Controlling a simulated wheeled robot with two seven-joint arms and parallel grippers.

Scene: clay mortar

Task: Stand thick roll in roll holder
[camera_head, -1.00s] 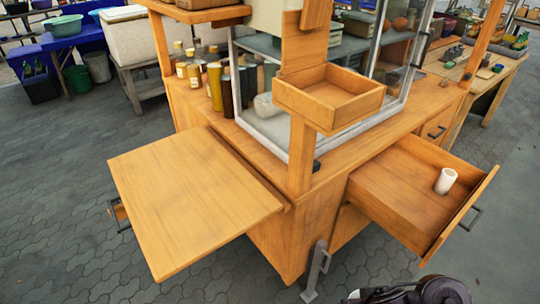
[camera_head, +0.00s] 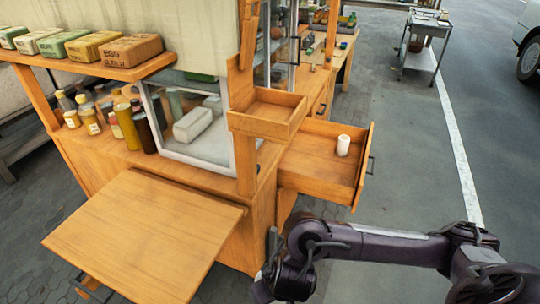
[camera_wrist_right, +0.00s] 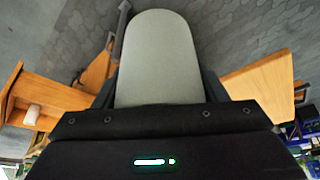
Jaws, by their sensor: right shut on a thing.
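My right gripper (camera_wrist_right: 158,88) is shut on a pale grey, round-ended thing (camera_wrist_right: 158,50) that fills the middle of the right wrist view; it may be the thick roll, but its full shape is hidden. In the head view my right arm crosses the lower right, and its gripper and load cannot be made out. A small white roll (camera_head: 343,145) stands upright in the open drawer (camera_head: 315,160); it also shows in the right wrist view (camera_wrist_right: 32,115). I cannot tell which part is the roll holder. An empty, open-topped wooden box (camera_head: 268,111) sits on the cart's corner. My left gripper is not in view.
A wooden flap (camera_head: 145,230) juts out at the cart's front left. Bottles (camera_head: 128,125) stand on the counter beside a glass case (camera_head: 195,130). Wrapped blocks (camera_head: 92,47) line the shelf above. Paving right of the drawer is open, with a metal trolley (camera_head: 425,40) far back.

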